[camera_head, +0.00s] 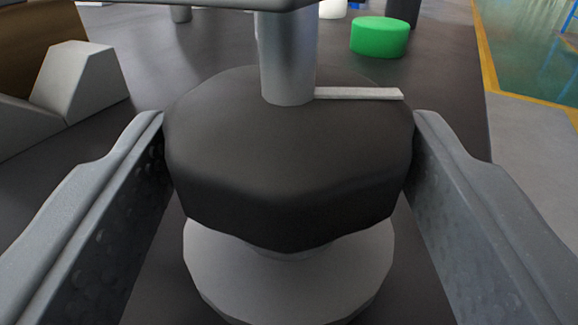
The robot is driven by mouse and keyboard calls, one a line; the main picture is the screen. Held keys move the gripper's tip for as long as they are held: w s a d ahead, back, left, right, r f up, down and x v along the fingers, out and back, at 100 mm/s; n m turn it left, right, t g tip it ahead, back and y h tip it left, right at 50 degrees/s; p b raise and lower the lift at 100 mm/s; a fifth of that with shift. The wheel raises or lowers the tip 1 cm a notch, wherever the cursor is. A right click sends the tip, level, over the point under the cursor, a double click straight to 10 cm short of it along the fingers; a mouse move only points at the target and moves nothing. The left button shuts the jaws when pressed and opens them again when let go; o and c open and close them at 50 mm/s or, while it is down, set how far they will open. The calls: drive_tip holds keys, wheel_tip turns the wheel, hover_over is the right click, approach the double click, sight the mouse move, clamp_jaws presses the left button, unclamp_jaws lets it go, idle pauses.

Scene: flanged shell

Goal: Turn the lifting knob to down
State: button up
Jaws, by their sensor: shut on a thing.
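The lifting knob (285,165) is a large dark, faceted knob in the middle of the view. It sits on a pale grey round base (285,280). A metal post (287,60) stands at the back of the knob's top. A thin light pointer or bar (360,94) lies to the right of the post's foot. My gripper (290,150) has one finger on each side of the knob and is shut on it. The finger tips press against the knob's left and right sides. No up or down marking shows.
A green round button (379,37) stands behind the knob to the right. A light grey angular block (80,75) is at the left, beside a brown surface (35,30). The dark table top (440,75) ends at the right, with floor and a yellow line beyond.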

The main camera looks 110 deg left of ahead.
drive_tip(key=shift+w+r+n+g+h+b, duration=0.1)
drive_tip(key=shift+w+n+g+h+b, duration=0.25)
drive_tip(key=shift+n+g+b, duration=0.35)
drive_tip(key=shift+r, duration=0.15)
drive_tip(key=o, duration=0.9)
drive_tip(key=shift+o, duration=0.4)
drive_tip(key=shift+s, duration=0.1)
